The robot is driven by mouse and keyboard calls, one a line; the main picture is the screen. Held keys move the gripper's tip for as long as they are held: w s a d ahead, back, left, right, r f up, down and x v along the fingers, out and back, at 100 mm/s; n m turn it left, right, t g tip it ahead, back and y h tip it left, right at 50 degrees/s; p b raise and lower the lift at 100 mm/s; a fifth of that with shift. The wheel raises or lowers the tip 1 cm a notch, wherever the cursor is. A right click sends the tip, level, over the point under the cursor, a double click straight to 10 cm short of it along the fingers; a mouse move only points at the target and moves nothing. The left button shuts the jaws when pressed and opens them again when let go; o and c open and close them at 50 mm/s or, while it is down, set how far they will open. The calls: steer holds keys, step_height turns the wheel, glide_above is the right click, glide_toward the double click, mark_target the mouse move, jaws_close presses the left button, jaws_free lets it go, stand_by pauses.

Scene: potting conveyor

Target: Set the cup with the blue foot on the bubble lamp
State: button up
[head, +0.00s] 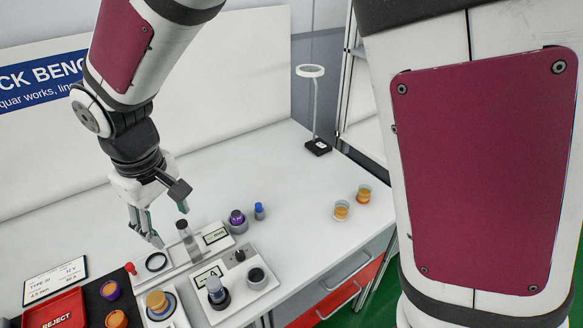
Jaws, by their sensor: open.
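My gripper (168,225) is open and empty, above the left part of the bench. A yellow-tan cup (157,301) stands on a round dark-blue piece on a white plate at the front left. I cannot tell whether the blue is its own foot. Two orange-yellow cups, one nearer (342,210) and one farther (364,193), stand at the right; the colour of their feet is unclear. I cannot tell which thing is the bubble lamp. A thin stand with a white ring head (310,71) is at the back, and a grey cylinder (187,241) is beside my gripper.
A purple-topped piece (237,221) and a small blue one (259,211) stand mid-bench. The red reject tray (58,311) is front left.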

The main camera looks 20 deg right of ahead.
steer(key=s+d+r+m+t, duration=0.1)
steer(key=s+d+r+m, duration=0.15)
steer(key=d+r, duration=0.45)
steer(key=s+d+r+m+t, duration=0.1)
steer(key=s+d+r+m, duration=0.3)
steer(key=d, duration=0.6)
steer(key=s+d+r+m+t, duration=0.1)
steer(key=s+d+r+t, duration=0.1)
steer(key=s+d, duration=0.6)
steer(key=shift+s+d+r+m, duration=0.25)
steer(key=shift+r+m, duration=0.1)
steer(key=shift+r, duration=0.2)
